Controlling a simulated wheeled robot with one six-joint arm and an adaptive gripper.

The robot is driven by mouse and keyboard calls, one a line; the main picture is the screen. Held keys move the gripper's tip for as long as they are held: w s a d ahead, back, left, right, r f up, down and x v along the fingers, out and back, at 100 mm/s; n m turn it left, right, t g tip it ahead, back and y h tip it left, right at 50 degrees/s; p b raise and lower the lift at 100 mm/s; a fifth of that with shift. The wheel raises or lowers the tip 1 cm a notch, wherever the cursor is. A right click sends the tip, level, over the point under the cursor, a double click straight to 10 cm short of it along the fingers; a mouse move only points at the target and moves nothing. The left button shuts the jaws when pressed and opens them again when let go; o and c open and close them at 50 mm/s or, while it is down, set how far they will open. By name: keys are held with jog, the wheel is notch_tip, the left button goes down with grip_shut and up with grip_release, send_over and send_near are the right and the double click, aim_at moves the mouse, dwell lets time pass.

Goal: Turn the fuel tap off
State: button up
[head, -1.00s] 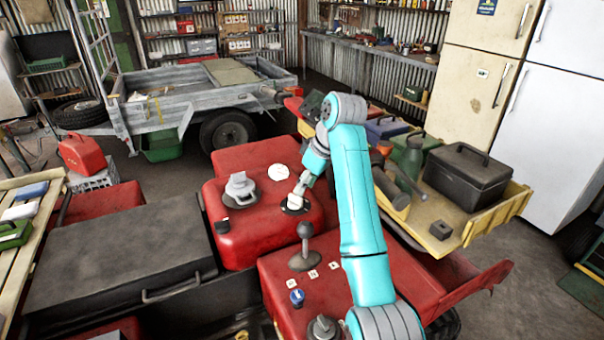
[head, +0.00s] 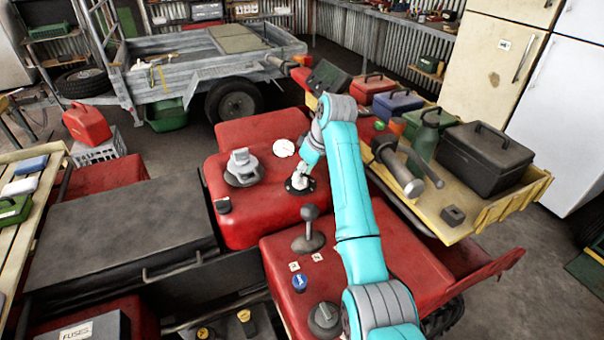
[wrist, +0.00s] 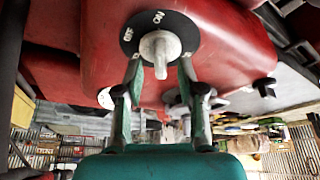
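The fuel tap (wrist: 158,45) is a pale grey lever on a round black plate, set in the red bodywork. White lettering on the plate reads ON at the top and OFF at the left in the wrist view; a mark at the right is partly covered. The lever's visible end points down in that view, towards my gripper. My gripper (wrist: 161,70) is open, with one dark green finger on each side of the lever's end and gaps visible. In the head view the tap (head: 299,186) sits below my arm's end; the fingers are hard to make out there.
A grey filler cap (head: 242,168) and white gauge (head: 284,148) sit beside the tap. A gear lever (head: 310,230) with a round knob stands close in front, with a blue knob (head: 299,283) nearer. A yellow-edged rack (head: 500,200) with tools and boxes lies to the right.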

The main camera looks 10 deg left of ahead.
jog(key=shift+w+a+f, duration=0.1)
jog(key=shift+a+f, duration=0.15)
jog(key=shift+f, duration=0.4)
grip_shut()
jog(key=shift+n, duration=0.3)
jog(key=n+g, duration=0.2)
jog(key=n, duration=0.3)
jog(key=shift+w+r, duration=0.1)
jog(key=shift+w, duration=0.05)
jog(key=n+g, duration=0.2)
jog(key=n, duration=0.3)
jog(key=shift+n, duration=0.4)
jog(key=shift+w+n+h, duration=0.1)
jog(key=shift+n+h, duration=0.2)
